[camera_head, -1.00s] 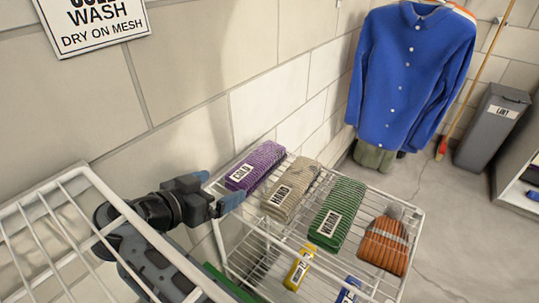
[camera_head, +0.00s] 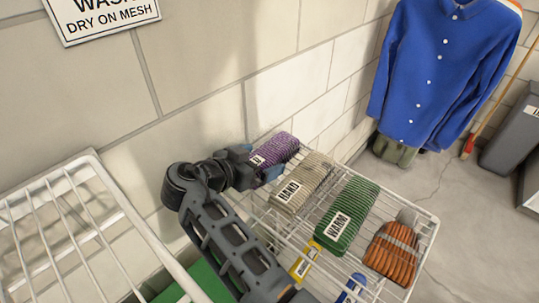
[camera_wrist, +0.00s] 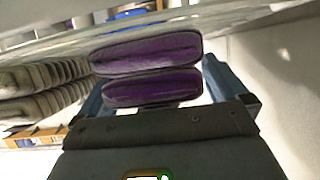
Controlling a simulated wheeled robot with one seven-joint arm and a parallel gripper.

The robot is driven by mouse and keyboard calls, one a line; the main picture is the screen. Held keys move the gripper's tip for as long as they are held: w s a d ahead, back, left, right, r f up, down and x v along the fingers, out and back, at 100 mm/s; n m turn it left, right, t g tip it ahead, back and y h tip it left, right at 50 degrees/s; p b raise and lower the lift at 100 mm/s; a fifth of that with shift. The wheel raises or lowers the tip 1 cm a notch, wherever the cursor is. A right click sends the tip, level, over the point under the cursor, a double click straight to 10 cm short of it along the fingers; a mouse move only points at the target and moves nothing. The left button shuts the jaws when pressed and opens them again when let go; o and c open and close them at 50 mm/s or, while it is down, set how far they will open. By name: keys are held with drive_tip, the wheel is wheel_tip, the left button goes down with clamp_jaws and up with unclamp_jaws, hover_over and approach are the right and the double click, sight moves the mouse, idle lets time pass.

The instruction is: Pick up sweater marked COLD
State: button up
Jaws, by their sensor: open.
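The purple folded sweater (camera_head: 281,148) lies at the left end of the wire shelf's top, by the wall. Its white label is partly hidden now; in the earlier head view it looked like COLD. My gripper (camera_head: 262,172) is at the sweater's near end, with its fingers around that end. In the wrist view the purple sweater (camera_wrist: 150,68) shows as two folded layers between the open fingers of my gripper (camera_wrist: 152,90). I cannot tell whether the fingers touch it.
A beige sweater (camera_head: 303,182) lies right beside the purple one, then a green sweater (camera_head: 348,213) and an orange knitted item (camera_head: 391,252). Yellow (camera_head: 305,262) and blue items sit lower on the wire rack (camera_head: 425,225). Another white rack (camera_head: 85,185) stands at left.

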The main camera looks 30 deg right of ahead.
drive_tip(key=shift+d, duration=0.1)
drive_tip(key=c, duration=1.2)
drive_tip(key=shift+c, duration=0.2)
drive_tip(key=shift+r, duration=0.1)
